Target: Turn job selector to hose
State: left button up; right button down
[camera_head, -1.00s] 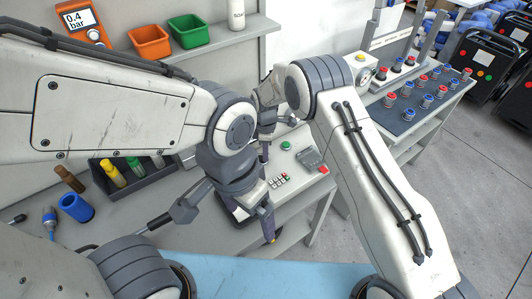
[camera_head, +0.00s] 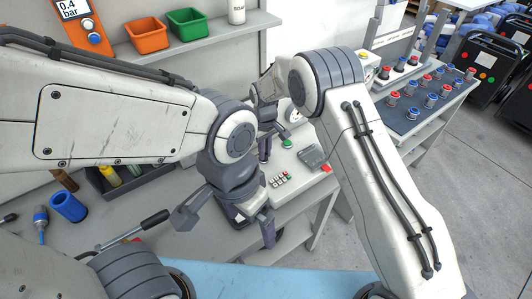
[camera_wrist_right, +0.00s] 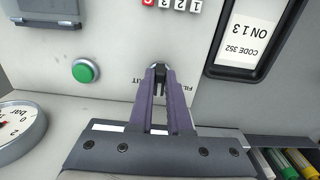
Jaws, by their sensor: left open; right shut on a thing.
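The job selector (camera_wrist_right: 158,68) is a small dark knob on the light grey panel, mostly hidden by my fingers. Blurred upside-down lettering shows beside it, partly covered; I cannot tell which position the knob points to. My right gripper (camera_wrist_right: 161,88) is shut on the knob in the right wrist view, its purple fingers on either side. My left gripper (camera_head: 258,230) is open, fingers down, above the front of the bench, clear of the selector.
Near the selector are a green button (camera_wrist_right: 86,71), number keys (camera_wrist_right: 175,5), a code card (camera_wrist_right: 245,50) and a pressure gauge (camera_wrist_right: 18,130). A black-handled lever (camera_head: 140,232) and a blue cup (camera_head: 68,207) are on the left. My arms crowd the panel.

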jog(key=shift+w+a+r+m+b, duration=0.1)
jog(key=shift+m+b, duration=0.1)
jog(key=shift+m, duration=0.85)
jog(key=shift+w+a+r+m+b, duration=0.1)
jog(key=shift+m+b, duration=0.1)
jog(key=shift+m, duration=0.85)
jog(key=c, duration=0.9)
grip_release()
jog(key=shift+o, duration=0.2)
jog(key=shift+s, duration=0.1)
jog(key=shift+f, duration=0.1)
notch_tip(320, 180, up, 10)
jog(key=b, duration=0.2)
jog(key=shift+r, duration=0.25)
